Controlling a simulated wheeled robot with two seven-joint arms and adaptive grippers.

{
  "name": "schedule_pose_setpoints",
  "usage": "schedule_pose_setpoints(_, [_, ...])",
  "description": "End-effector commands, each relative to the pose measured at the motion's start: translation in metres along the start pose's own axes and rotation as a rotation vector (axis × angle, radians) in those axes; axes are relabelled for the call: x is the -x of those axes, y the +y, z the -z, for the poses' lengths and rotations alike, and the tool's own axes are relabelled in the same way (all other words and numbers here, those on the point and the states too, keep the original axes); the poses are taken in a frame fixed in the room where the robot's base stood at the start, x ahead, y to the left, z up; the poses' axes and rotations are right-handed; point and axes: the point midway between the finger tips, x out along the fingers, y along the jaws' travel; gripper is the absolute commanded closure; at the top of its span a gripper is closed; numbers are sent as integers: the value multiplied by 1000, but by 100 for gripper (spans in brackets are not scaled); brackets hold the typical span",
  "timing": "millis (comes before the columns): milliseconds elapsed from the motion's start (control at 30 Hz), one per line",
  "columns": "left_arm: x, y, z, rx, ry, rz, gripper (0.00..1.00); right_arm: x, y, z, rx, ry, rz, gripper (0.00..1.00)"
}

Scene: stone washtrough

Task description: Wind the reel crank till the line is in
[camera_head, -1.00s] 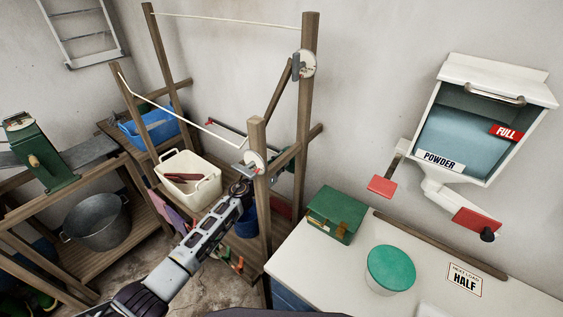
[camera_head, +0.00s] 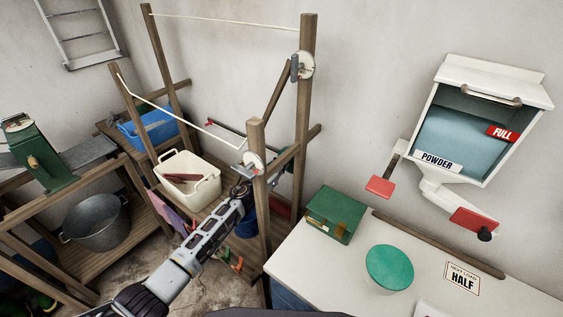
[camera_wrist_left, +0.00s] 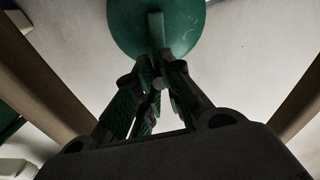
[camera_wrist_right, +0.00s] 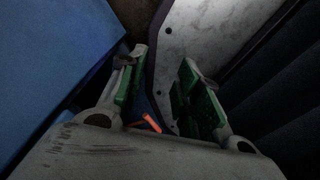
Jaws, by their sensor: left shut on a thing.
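The clothesline frame has a lower pale reel (camera_head: 253,163) on its front wooden post and an upper pale disc (camera_head: 305,65) on its rear post. A cream line (camera_head: 190,113) runs along the frame towards the lower reel. My left gripper (camera_head: 243,188) is just below and left of that reel; its fingertips are small and partly lost there. In the left wrist view my left gripper (camera_wrist_left: 157,82) is closed around a slim crank grip, with a green disc (camera_wrist_left: 130,30) behind it. My right gripper (camera_wrist_right: 160,75) is open and empty, outside the head view.
A cream basin (camera_head: 205,190) and a blue tub (camera_head: 155,128) stand behind my left arm. The white worktop (camera_head: 325,275) carries a green box (camera_head: 336,214) and a green-lidded tub (camera_head: 389,267). A powder dispenser (camera_head: 450,145) hangs on the wall.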

Motion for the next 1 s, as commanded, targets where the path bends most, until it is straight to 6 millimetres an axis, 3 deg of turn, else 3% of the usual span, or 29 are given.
schedule_pose_setpoints(600, [2,16,-12,-320,-9,0,100,-2,8,-2,4,-2,-8,66])
schedule_pose_setpoints(1000, [2,19,-15,-416,-10,0,100,-4,8,-2,4,-2,-8,66])
